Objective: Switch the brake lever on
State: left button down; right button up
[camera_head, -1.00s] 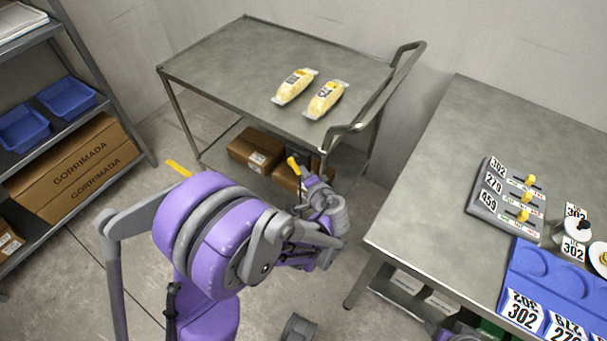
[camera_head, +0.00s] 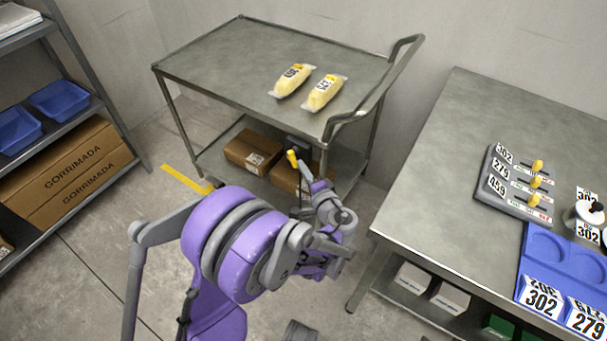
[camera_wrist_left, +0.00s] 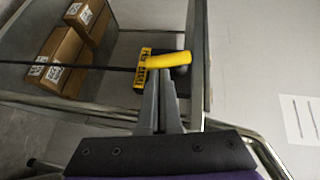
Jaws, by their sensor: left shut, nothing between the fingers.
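The brake lever has a yellow handle (camera_head: 292,158) and shows at the front edge of the steel cart (camera_head: 240,60), low by its right leg. In the left wrist view the yellow handle (camera_wrist_left: 168,60) lies across the view, with a yellow lettered label (camera_wrist_left: 140,70) at its left end. My left gripper (camera_head: 306,172) is shut and empty, close by the lever. In the wrist view its fingertips (camera_wrist_left: 160,78) reach up to just below the handle; whether they touch it I cannot tell. My right gripper is out of view.
Two yellow packs (camera_head: 292,80) lie on the cart top, and cardboard boxes (camera_head: 252,152) sit on its lower shelf. A steel table (camera_head: 430,180) with a switch panel (camera_head: 515,185) and a blue tray (camera_head: 545,250) stands right. A shelf rack (camera_head: 75,50) stands left.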

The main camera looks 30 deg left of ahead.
pick_arm(q)
jog(key=shift+m+t+y, duration=0.5)
jog(key=shift+m+y, duration=0.1)
jog(key=shift+y, duration=0.3)
jog(key=shift+w+a+f+b, duration=0.15)
jog(key=shift+a+f+b, duration=0.6)
jog(key=shift+b, duration=0.25)
jog(key=shift+w+a+f+b, duration=0.1)
jog(key=shift+a+f+b, duration=0.6)
jog(key=shift+b, duration=0.3)
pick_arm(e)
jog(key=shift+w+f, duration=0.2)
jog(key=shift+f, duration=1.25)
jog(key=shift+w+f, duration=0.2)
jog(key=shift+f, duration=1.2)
pick_arm(q)
jog(key=shift+a, duration=0.2)
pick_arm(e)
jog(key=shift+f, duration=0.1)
pick_arm(q)
jog(key=shift+f, duration=0.1)
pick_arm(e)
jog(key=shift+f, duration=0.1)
